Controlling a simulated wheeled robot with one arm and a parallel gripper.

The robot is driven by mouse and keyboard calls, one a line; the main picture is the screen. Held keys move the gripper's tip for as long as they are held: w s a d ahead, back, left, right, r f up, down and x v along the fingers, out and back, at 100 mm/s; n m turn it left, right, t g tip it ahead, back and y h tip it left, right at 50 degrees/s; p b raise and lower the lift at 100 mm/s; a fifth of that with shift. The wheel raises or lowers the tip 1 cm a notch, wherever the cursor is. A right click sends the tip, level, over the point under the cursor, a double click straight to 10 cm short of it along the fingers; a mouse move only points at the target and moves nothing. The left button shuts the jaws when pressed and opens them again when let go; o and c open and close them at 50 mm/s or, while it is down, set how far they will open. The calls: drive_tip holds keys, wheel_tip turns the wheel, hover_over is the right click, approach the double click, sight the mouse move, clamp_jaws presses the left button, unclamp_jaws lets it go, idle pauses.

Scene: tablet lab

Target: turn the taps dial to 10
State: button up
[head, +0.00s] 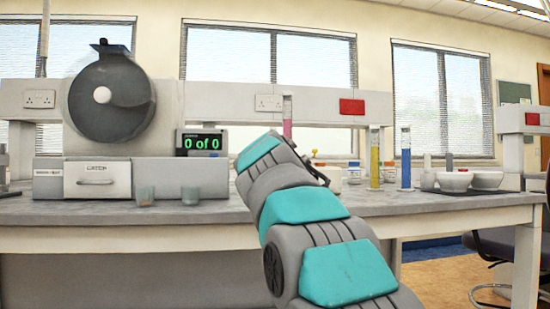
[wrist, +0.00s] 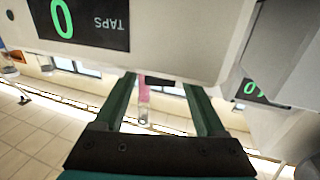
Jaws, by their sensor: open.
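A white device's panel with the word TAPS (wrist: 110,24) and a green 0 fills the top of the wrist view, turned over in the picture. No dial can be made out; my arm covers that part of the bench in the head view. My gripper (wrist: 164,88) is open, its two green fingers apart just below the panel, with nothing held between them. A pink cylinder shows farther off between the fingers. In the head view the gripper is mostly hidden behind my arm.
A machine with a dark round drum (head: 128,105) and a "0 of 0" display (head: 201,142) stands left on the bench (head: 120,212). Yellow (head: 375,160) and blue cylinders (head: 406,160) and white bowls (head: 454,181) stand right. Two small cups are near the front edge.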

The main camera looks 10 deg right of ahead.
drive_tip(key=shift+c, duration=0.4)
clamp_jaws()
